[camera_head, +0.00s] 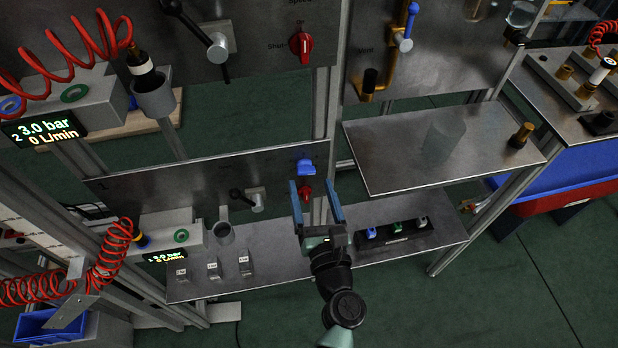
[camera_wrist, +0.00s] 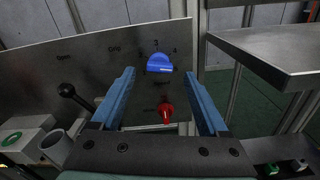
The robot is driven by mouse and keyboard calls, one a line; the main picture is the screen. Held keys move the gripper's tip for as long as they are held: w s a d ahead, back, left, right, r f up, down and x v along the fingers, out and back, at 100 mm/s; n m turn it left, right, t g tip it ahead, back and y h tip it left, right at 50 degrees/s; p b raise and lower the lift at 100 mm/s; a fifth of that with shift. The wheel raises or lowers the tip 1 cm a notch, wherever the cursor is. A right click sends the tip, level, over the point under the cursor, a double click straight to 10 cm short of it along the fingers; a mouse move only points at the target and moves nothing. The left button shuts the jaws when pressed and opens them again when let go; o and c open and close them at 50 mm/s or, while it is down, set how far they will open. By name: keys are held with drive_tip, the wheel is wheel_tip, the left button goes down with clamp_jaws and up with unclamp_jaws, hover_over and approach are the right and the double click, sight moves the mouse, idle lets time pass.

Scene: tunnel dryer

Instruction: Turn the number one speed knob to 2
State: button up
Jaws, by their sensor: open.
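The blue speed knob (camera_head: 305,166) is on the lower metal panel (camera_head: 200,180) marked 1, near its right end. In the wrist view the blue knob (camera_wrist: 159,63) shows between and beyond the fingertips, with small numbers around its top; which one it points at I cannot tell. A red knob (camera_wrist: 166,112) sits below it, and it also shows in the head view (camera_head: 306,193). My gripper (camera_head: 315,186) is open and empty in front of the panel, its blue fingers on either side of the knobs in the wrist view (camera_wrist: 160,85). I see no contact with the blue knob.
A black-handled lever (camera_wrist: 75,97) is left of the knobs. A metal shelf (camera_head: 430,155) stands close on the right. Below lies a bench (camera_head: 290,262) with small tags and a block of blue, green and grey pieces (camera_head: 397,232). An upper panel has another red knob (camera_head: 301,45).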

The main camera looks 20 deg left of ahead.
sight(305, 169)
drive_tip(key=shift+x, duration=1.45)
clamp_jaws()
